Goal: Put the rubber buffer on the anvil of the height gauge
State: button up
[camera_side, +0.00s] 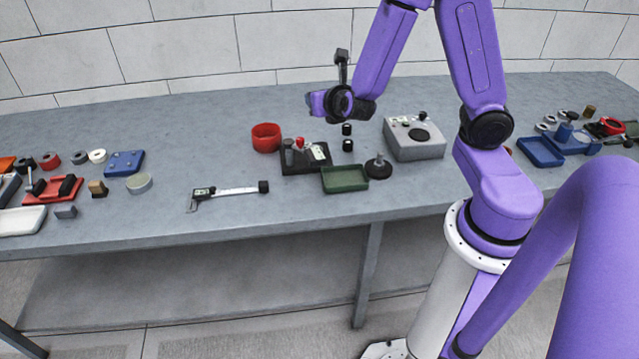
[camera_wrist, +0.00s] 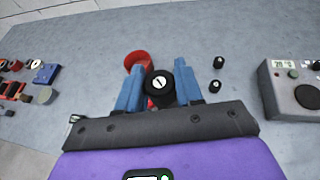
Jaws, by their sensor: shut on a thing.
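My gripper (camera_wrist: 159,82) is shut on a black cylinder with a pale mark on its top, which I take for the rubber buffer (camera_wrist: 161,84). The blue fingers stand on either side of it. In the side view my gripper (camera_side: 311,101) is raised above the bench, and the buffer cannot be made out there. What looks like the height gauge (camera_side: 318,155) is a dark stand with a grey post, a red part and a small display. It stands below my gripper, and the buffer is apart from it. Its anvil cannot be made out; in the wrist view hand and buffer hide most of the gauge.
Two similar black cylinders (camera_side: 347,129) (camera_side: 347,145) stand right of the gauge. A red ring-shaped bowl (camera_side: 266,138) is at its left, a green tray (camera_side: 345,179) in front.

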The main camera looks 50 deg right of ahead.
jog(key=a+r+n+t+y, duration=0.25)
jog(key=a+r, duration=0.25)
jog(key=a, duration=0.3)
jog(key=s+d+f+m+g+h, duration=0.3)
jog(key=d+f, duration=0.2)
jog(key=d, duration=0.4)
jog(key=s+d+f+m+g+h, duration=0.25)
jog(key=d+f, duration=0.25)
jog(key=d, duration=0.3)
jog(key=s+d+f+m+g+h, duration=0.2)
jog(key=s+d+f+m+g, duration=0.15)
jog(key=d, duration=0.55)
send_over(365, 134)
jog(key=shift+t, duration=0.45)
jog(key=f, duration=0.9)
jog(key=shift+s+a+f, duration=0.2)
jog(key=shift+s+f, duration=0.15)
jog(key=shift+s, duration=0.05)
jog(key=shift+w+d+f, duration=0.3)
jog(key=shift+w+f, duration=0.1)
jog(key=shift+f, duration=1.7)
jog(key=shift+f, duration=0.1)
